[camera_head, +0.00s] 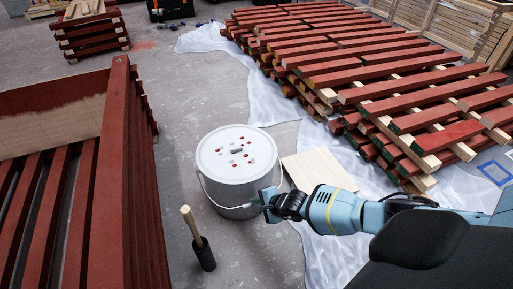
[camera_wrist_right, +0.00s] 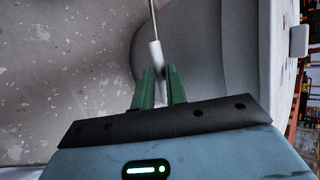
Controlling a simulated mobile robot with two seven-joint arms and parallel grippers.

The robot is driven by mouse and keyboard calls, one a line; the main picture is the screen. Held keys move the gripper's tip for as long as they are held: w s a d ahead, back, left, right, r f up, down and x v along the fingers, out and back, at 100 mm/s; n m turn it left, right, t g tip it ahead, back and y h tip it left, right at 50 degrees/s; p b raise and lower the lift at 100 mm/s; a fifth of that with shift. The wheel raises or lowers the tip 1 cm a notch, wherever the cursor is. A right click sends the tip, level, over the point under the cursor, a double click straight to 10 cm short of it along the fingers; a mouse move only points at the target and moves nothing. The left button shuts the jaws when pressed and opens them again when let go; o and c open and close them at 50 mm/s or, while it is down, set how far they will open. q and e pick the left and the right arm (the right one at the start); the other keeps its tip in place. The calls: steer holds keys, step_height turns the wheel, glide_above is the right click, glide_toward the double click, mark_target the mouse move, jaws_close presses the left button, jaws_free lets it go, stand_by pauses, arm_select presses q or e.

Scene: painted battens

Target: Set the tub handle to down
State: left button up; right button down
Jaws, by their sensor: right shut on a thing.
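The tub (camera_head: 225,193) is a white round bucket with a lid marked by several red spots, standing upright on the grey floor in the head view. Its thin wire handle (camera_head: 203,190) runs from the tub's left side down around the front, low against the wall. My right gripper (camera_head: 256,201) is at the tub's front right. In the right wrist view my right gripper's green fingers (camera_wrist_right: 160,88) are shut on the handle's white grip (camera_wrist_right: 155,55), beside the grey tub wall (camera_wrist_right: 210,60). My left gripper is not in view.
A mallet (camera_head: 196,238) stands head-down left of the tub. A pale board (camera_head: 318,169) lies to its right. Red battens are stacked on a white sheet (camera_head: 222,60) behind. A red slatted crate (camera_head: 125,165) fills the left.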

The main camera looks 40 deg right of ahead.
steer(key=shift+s+a+f, duration=0.35)
steer(key=shift+s+f, duration=0.15)
steer(key=shift+f, duration=0.1)
steer(key=c, duration=1.5)
jaws_free()
steer(key=shift+o, duration=0.5)
steer(key=shift+w+d+r, duration=0.15)
steer(key=shift+r, duration=0.05)
steer(key=p+v, duration=0.5)
steer(key=v, duration=0.2)
steer(key=shift+s+r+p, duration=0.25)
steer(key=shift+r+p, duration=0.1)
steer(key=shift+p, duration=0.05)
steer(key=shift+c, duration=0.4)
